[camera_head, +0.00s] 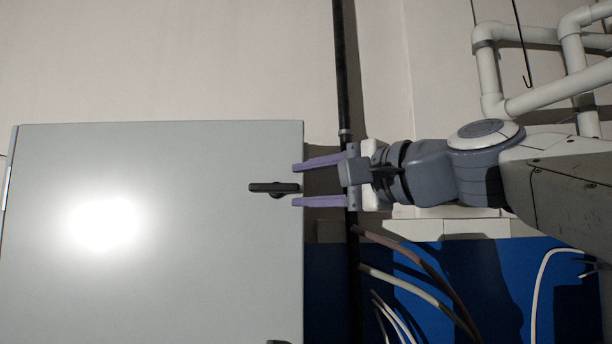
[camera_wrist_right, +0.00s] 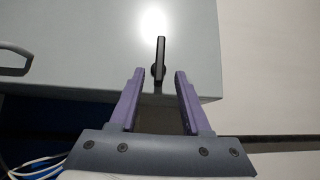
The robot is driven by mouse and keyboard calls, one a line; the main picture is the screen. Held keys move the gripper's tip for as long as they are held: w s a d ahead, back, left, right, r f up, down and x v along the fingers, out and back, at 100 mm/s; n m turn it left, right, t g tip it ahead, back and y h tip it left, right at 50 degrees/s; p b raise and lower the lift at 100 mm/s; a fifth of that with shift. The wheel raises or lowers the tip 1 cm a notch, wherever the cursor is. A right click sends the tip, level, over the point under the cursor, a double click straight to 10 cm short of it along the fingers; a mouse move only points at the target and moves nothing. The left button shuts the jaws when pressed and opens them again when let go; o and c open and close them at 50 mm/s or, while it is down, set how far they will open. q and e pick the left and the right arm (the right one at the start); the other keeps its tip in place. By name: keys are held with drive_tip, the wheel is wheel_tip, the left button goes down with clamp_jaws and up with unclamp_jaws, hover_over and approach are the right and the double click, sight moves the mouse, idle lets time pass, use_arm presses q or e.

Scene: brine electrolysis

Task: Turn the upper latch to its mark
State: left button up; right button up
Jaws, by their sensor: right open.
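The upper latch (camera_head: 274,188) is a small black handle on the grey cabinet door (camera_head: 150,270), near its right edge. Its bar lies level in the head view. My right gripper (camera_head: 294,182) comes in from the right, with its purple fingers open and their tips at the door's right edge. One finger is above the latch's height and the other below it. The right wrist view shows the latch (camera_wrist_right: 160,58) ahead, between and just beyond the open fingers (camera_wrist_right: 159,73); they appear apart from it. I see no mark for the latch. My left gripper is out of view.
A second dark fitting (camera_head: 279,342) is cut off at the bottom edge of the head view. A dark vertical pipe (camera_head: 342,70) and several hoses (camera_head: 425,290) are right of the cabinet. White pipes (camera_head: 490,70) are at upper right.

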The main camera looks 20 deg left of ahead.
sight(282, 188)
drive_tip(key=p+x, duration=0.2)
drive_tip(key=x, duration=0.2)
drive_tip(key=shift+w+a+r, duration=0.15)
drive_tip(key=shift+a, duration=0.1)
drive_tip(key=shift+w+a, duration=0.35)
drive_tip(key=shift+a, duration=0.3)
clamp_jaws()
drive_tip(key=shift+f, duration=0.2)
